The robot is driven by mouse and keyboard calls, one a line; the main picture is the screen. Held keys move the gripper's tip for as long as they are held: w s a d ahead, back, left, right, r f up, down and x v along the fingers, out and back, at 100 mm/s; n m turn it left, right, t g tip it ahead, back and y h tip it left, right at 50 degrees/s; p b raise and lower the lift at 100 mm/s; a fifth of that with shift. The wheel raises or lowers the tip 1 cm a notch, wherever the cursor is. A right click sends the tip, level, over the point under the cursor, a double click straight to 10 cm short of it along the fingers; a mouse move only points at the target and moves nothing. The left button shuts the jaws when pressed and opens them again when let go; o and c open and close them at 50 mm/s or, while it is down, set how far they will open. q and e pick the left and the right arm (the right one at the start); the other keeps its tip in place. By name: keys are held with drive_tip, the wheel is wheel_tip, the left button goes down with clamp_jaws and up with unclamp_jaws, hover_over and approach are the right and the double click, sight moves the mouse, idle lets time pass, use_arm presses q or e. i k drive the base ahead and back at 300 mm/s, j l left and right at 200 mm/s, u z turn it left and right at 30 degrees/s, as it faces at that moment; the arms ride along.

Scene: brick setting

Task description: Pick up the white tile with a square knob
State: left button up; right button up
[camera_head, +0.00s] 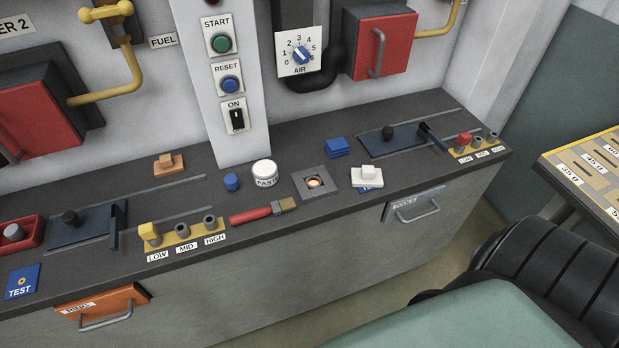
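The white tile with a square knob (368,174) lies on the dark counter (336,209), right of the middle and near the front edge. Its knob points up. Nothing is holding the tile. Neither of my grippers shows in the head view.
Left of the tile is a grey square fitting with a glowing round centre (315,183). A white paste jar (264,173), a red-handled brush (262,212) and an orange knobbed tile (169,164) lie further left. A grey drawer (414,203) is below.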

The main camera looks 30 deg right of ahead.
sight(368, 176)
drive_tip(key=z, duration=1.5)
